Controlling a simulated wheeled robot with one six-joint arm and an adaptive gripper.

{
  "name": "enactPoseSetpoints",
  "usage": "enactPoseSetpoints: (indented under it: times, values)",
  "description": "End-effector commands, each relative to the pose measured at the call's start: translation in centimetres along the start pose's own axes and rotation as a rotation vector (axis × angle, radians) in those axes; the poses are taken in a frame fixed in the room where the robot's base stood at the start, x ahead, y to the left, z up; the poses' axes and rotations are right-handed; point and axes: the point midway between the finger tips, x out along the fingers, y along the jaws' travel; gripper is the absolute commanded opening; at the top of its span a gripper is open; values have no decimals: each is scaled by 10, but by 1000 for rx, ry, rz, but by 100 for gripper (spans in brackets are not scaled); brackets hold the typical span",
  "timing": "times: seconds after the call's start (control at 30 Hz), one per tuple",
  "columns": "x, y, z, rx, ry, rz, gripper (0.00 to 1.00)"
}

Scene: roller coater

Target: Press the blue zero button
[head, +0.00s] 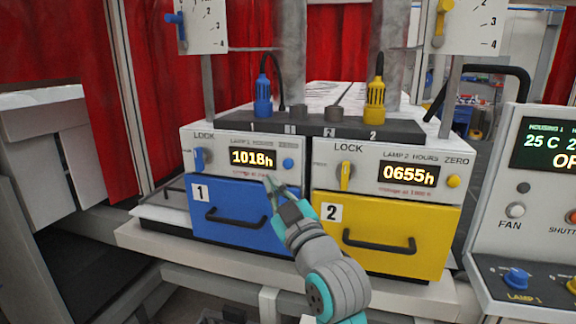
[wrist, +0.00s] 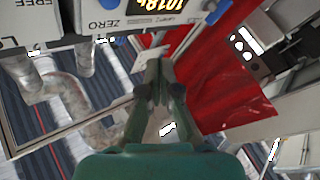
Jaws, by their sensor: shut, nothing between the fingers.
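The blue zero button (head: 289,163) is a small round knob on the right of the left lamp panel (head: 222,173), beside the display reading 1018h. My gripper (head: 270,182) is shut and empty, with its tips in front of the panel, below and left of the button in the head view. Whether the tips touch the panel cannot be told. In the wrist view the panel is upside down; the blue button (wrist: 110,4) is at the top edge by the ZERO label, above and left of my closed fingertips (wrist: 158,74).
A blue lock switch (head: 199,159) sits left of the display. The blue drawer (head: 238,211) is below, partly behind my arm. The yellow drawer (head: 378,234) and its panel, with a yellow zero button (head: 453,181), stand to the right. A control console (head: 522,215) is at far right.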

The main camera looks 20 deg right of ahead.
Motion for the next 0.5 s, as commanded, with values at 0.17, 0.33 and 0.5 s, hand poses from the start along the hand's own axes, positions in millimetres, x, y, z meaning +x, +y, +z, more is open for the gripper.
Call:
enactPoseSetpoints:
  times: [0.17,0.33,0.5]
  values:
    - [15,12,11,0,0,2,0]
    - [30,23,22,0,0,2,0]
    - [43,32,31,0,0,1,0]
